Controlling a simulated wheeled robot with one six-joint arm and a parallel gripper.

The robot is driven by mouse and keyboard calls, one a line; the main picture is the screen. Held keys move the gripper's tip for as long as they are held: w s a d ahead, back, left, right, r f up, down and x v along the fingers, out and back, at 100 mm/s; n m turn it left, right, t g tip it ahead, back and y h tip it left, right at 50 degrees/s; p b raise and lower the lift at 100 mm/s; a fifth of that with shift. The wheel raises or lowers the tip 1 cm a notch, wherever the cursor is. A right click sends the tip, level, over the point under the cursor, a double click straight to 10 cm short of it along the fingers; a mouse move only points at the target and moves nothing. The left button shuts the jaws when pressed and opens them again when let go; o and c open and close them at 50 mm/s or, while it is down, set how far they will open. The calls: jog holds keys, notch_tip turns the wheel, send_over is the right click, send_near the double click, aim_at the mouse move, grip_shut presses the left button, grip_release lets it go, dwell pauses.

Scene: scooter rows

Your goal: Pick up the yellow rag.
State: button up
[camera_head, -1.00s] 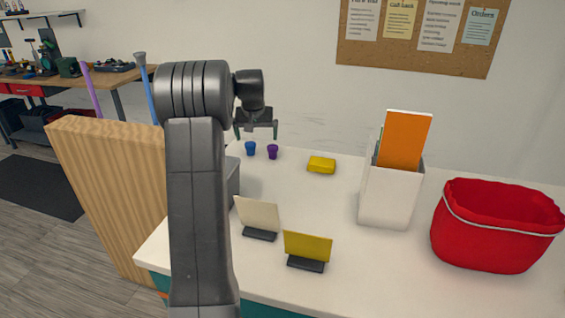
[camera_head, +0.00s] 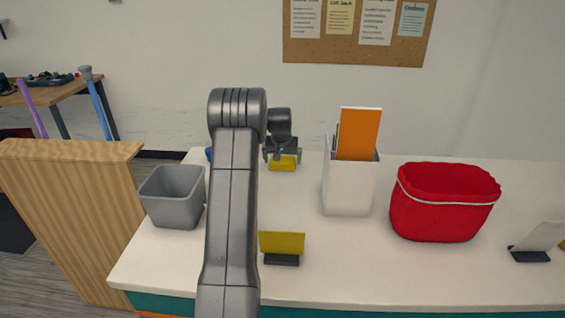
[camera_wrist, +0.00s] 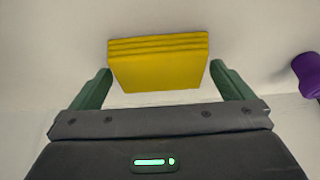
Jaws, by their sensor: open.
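The yellow rag (camera_head: 284,164) is a folded block lying on the white counter, in the middle of the head view behind my arm. In the wrist view the yellow rag (camera_wrist: 158,66) shows its layered folds and lies ahead of and between the fingers. My gripper (camera_head: 282,153) is over the rag in the head view and hides part of it. In the wrist view my gripper (camera_wrist: 160,88) has its two green fingers apart, one on each side of the rag. I cannot tell whether they touch it.
A purple cup (camera_wrist: 309,74) is right of the gripper in the wrist view. On the counter are a grey bin (camera_head: 172,197), a yellow card on a stand (camera_head: 282,244), a white holder (camera_head: 348,190) with an orange folder, and a red basket (camera_head: 440,205).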

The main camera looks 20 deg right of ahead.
aim_at(282, 160)
jog(key=c, duration=0.7)
jog(key=shift+r, duration=0.1)
notch_tip(282, 160, up, 10)
jog(key=b, duration=0.1)
